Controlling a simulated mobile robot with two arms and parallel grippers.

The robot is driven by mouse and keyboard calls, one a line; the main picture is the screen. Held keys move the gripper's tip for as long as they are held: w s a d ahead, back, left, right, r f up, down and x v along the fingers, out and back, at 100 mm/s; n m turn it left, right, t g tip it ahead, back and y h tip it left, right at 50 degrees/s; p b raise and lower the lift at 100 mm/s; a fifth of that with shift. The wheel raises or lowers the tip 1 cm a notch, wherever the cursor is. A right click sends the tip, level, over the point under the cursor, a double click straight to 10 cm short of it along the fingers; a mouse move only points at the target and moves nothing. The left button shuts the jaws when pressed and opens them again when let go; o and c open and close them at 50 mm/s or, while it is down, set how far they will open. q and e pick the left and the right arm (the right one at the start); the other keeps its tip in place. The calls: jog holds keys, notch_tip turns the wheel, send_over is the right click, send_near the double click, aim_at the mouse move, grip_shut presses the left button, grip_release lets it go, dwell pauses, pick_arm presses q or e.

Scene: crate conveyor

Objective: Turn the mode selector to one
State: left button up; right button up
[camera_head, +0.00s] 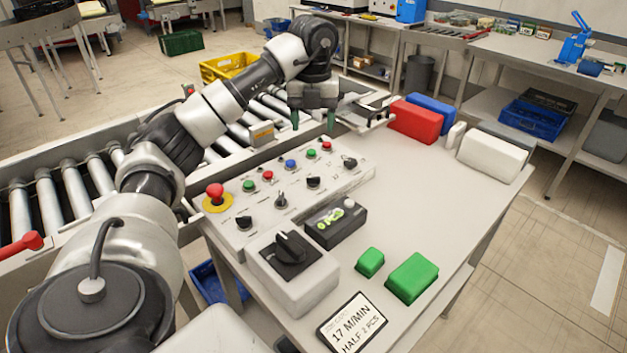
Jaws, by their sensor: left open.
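A sloped grey control panel (265,218) stands on the table, with several small black selector knobs along its front row, such as one knob (281,201) near the middle. A larger black rotary knob (290,247) sits on a separate grey box (308,285) in front of the panel. The labels are too small to read, so I cannot tell which knob is the mode selector or where it points. My left gripper (312,119) is open and empty, with green fingertips pointing down, beyond the panel's far edge. My right gripper is out of view.
A red emergency button (215,192) and coloured push buttons sit on the panel. A black display box (335,223), green blocks (411,277) and a sign (352,322) lie nearby. A roller conveyor (75,192) runs behind. The table's right middle (430,205) is clear.

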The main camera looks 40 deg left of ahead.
aim_at(313, 177)
pick_arm(q)
jog(key=shift+w+a+f+b, duration=0.1)
jog(key=shift+f+b, duration=0.7)
jog(key=shift+f, duration=0.7)
jog(key=shift+w+f+b, duration=0.1)
jog(key=shift+f+b, duration=0.65)
jog(key=shift+f, duration=0.75)
notch_tip(313, 177, down, 8)
jog(key=shift+a+r, duration=0.1)
jog(key=shift+f, duration=0.35)
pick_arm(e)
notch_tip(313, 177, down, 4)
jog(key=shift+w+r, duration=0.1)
pick_arm(q)
jog(key=shift+c, duration=0.3)
jog(key=c, duration=0.9)
